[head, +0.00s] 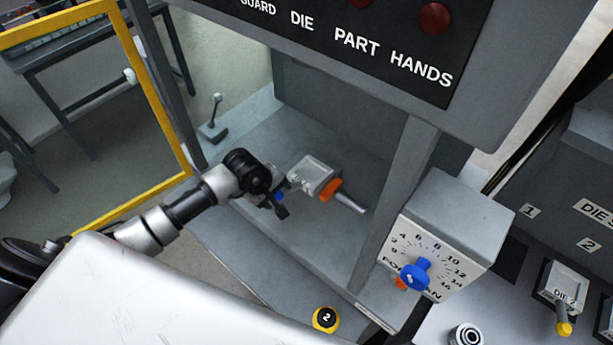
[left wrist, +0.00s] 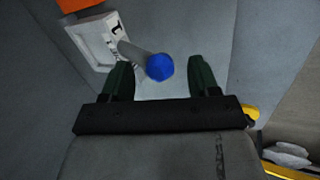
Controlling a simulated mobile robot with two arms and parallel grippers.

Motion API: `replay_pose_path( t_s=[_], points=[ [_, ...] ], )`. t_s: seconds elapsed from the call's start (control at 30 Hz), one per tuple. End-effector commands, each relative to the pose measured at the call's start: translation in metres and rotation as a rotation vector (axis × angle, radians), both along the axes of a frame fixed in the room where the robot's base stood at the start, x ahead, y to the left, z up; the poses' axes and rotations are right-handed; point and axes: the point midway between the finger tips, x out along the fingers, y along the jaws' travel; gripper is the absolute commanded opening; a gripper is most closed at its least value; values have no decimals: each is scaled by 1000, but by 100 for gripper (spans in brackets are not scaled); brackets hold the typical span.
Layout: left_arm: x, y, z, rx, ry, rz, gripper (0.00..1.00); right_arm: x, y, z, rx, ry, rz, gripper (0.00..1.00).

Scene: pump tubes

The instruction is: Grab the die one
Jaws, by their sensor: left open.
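Inside the press bay, a light grey die block (head: 314,174) rests on the bed in the head view. In the left wrist view the block (left wrist: 96,40) shows a dark mark on a white label, only partly legible. A grey handle (left wrist: 138,54) with a round blue knob (left wrist: 160,67) sticks out from it towards my gripper. My left gripper (head: 283,201) is beside the block's left side, its fingers apart. In the wrist view the knob lies between the two dark green fingertips; contact cannot be told. My right gripper is in neither view.
An orange part with a metal cylinder (head: 350,203) sits right of the block. A press post (head: 396,195) and a dial box (head: 440,240) stand further right. Another die, labelled DIE 2 (head: 566,285), is at far right. A yellow-framed guard (head: 180,140) stands open at left.

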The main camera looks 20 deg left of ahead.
Motion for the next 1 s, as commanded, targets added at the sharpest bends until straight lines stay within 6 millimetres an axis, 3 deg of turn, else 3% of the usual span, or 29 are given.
replay_pose_path(
  t_s=[0.07,0.4,1.0],
  points=[
    [0,0,0,0,0,0,53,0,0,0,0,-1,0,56],
    [0,0,0,0,0,0,1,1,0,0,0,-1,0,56],
    [0,0,0,1,2,1,0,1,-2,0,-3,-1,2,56]
  ],
)
